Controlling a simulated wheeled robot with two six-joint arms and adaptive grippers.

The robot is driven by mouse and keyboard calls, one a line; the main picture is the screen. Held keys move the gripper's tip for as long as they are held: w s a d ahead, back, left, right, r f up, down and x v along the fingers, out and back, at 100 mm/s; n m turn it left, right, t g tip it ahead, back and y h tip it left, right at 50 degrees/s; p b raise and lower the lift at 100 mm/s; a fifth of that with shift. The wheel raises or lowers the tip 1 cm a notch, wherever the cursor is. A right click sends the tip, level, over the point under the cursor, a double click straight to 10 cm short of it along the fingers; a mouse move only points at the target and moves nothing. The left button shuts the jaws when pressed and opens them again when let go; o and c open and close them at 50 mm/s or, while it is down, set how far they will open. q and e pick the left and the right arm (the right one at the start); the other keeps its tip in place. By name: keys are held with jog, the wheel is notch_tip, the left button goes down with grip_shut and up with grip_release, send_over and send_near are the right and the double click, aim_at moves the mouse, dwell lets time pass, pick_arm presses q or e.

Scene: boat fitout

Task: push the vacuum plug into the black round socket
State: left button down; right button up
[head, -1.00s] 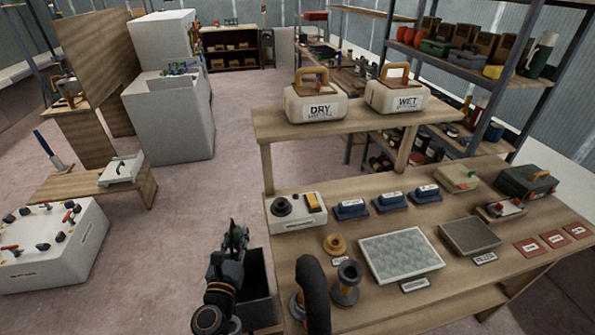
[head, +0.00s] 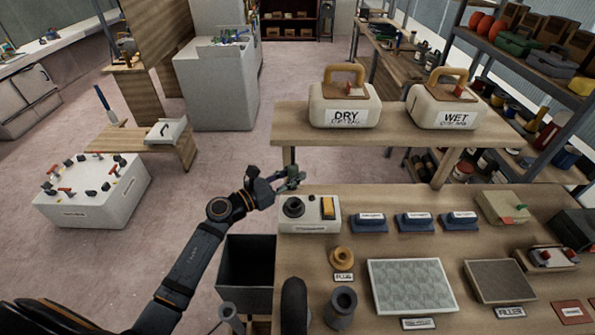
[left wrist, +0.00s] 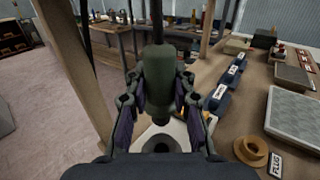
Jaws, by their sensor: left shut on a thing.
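The black round socket (head: 294,207) is a dark ring on the left of a white box (head: 312,227) with an orange switch, at the table's back left corner. My left gripper (head: 290,180) is just behind the socket in the head view. It is shut on a dark green, rounded cylinder, which I take as the vacuum plug (left wrist: 158,80). In the left wrist view the gripper's fingers flank the plug, and the socket (left wrist: 161,145) shows below its lower end. The two look apart. My right gripper is not in view.
A tan flanged ring (head: 342,259) labelled PLUG and a grey flanged piece (head: 341,306) stand in front of the box. A black curved tube (head: 294,305) rises nearby. Blue blocks (head: 363,222) stand to the right. A dark open bin (head: 247,272) stands left of the table.

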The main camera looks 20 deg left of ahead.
aim_at(294, 187)
pick_arm(q)
jog(key=shift+s+f, duration=0.1)
jog(key=shift+f, duration=0.3)
jog(key=shift+w+d+f+b, duration=0.1)
jog(key=shift+w+f+b, duration=0.2)
jog(key=shift+b, duration=0.2)
jog(key=shift+f+b, duration=0.4)
jog(key=shift+f, duration=0.35)
jog(key=shift+f+b, duration=0.25)
jog(key=shift+b, duration=0.2)
jog(key=shift+f+b, duration=0.85)
jog(key=shift+f, duration=0.15)
jog(key=shift+r, duration=0.1)
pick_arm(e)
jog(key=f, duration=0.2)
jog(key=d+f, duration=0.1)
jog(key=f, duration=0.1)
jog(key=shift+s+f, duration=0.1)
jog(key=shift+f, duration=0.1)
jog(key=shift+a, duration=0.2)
